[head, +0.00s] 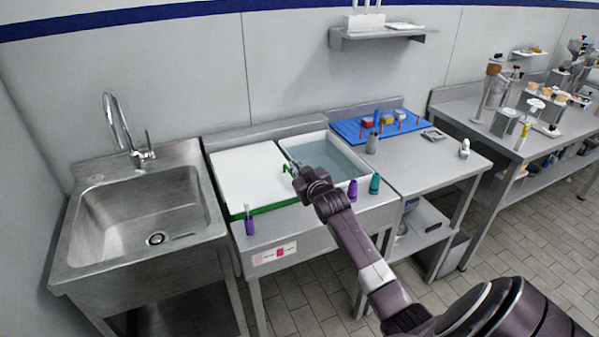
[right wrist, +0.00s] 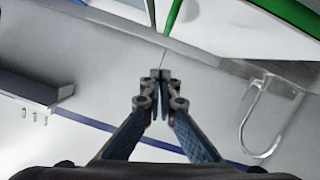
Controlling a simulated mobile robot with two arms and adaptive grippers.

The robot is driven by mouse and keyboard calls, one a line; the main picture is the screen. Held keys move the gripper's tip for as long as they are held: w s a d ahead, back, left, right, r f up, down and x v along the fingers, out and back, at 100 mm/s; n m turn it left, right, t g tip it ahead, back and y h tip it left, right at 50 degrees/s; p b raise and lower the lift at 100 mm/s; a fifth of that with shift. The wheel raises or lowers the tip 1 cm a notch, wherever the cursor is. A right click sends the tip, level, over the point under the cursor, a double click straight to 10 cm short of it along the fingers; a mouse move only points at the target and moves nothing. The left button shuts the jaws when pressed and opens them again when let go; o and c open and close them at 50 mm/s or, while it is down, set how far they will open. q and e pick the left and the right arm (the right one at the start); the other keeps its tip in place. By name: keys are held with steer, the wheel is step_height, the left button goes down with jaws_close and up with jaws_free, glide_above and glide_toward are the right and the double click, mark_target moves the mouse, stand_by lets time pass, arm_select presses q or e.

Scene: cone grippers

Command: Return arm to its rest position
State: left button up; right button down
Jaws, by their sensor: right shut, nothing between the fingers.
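My right gripper (head: 290,166) is over the middle of the counter in the head view, above the seam between the white board (head: 250,178) and the basin of bluish liquid (head: 325,157). Its arm comes in from the lower right. In the right wrist view the two fingers of my right gripper (right wrist: 159,78) meet at the tips, with nothing held. My left gripper is in neither view.
A steel sink (head: 140,215) with a tall tap (head: 122,128) stands at the left. Purple bottles (head: 352,190) and a teal bottle (head: 375,184) stand at the counter's front edge. A blue mat (head: 378,127) lies at the back right. A wall shelf (head: 380,34) is above.

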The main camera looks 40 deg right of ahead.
steer(key=shift+v, duration=1.8)
steer(key=shift+r, duration=0.1)
